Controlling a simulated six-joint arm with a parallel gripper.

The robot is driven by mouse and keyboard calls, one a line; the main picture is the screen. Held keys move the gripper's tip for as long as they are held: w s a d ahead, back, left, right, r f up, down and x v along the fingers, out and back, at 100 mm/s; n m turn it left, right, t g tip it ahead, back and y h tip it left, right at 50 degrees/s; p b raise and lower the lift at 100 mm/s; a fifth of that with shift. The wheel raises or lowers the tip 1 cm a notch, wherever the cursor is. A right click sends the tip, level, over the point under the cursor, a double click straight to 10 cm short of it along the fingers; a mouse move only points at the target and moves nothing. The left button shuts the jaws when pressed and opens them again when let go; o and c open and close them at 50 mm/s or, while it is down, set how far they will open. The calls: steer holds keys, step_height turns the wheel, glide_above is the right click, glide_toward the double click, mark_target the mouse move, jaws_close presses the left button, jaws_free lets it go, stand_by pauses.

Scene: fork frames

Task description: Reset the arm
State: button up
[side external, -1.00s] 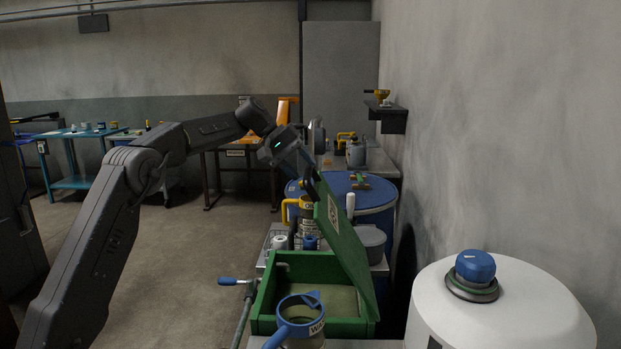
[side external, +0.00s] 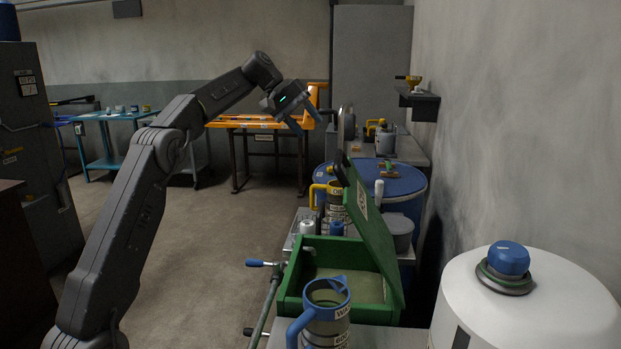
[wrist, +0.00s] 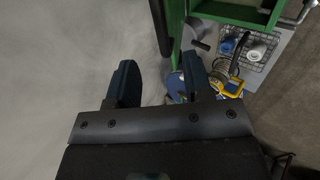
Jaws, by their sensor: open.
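My gripper (side external: 303,119) is raised in the air in the side external view, up and to the left of the green box. Its jaws are apart, and in the wrist view the gap between the two dark fingers (wrist: 160,80) is empty. The green box (side external: 340,312) stands with its lid (side external: 372,228) tilted up on the right side. My gripper is apart from the lid.
A jug with a blue handle (side external: 325,325) stands in front of the box. Mugs with yellow handles (side external: 334,200) and a blue drum (side external: 402,184) are behind it. A white tank (side external: 530,310) is at right, beside the wall. Open floor lies at left.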

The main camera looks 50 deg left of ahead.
steer(key=s+d+f+m+g+y, duration=0.1)
steer(key=s+d+f+m+y, duration=0.2)
steer(key=s+d, duration=1.25)
steer(key=s+d+f+m+y, duration=0.1)
steer(key=s+d+f+m, duration=0.2)
steer(key=s+f, duration=0.3)
steer(key=s+d+f+m+y, duration=0.1)
steer(key=s+d+f+m, duration=0.2)
steer(key=s+f, duration=0.4)
steer(key=s+d, duration=0.1)
steer(key=s, duration=0.2)
steer(key=shift+s+d+t+y, duration=0.3)
steer(key=shift+s+t+y, duration=0.1)
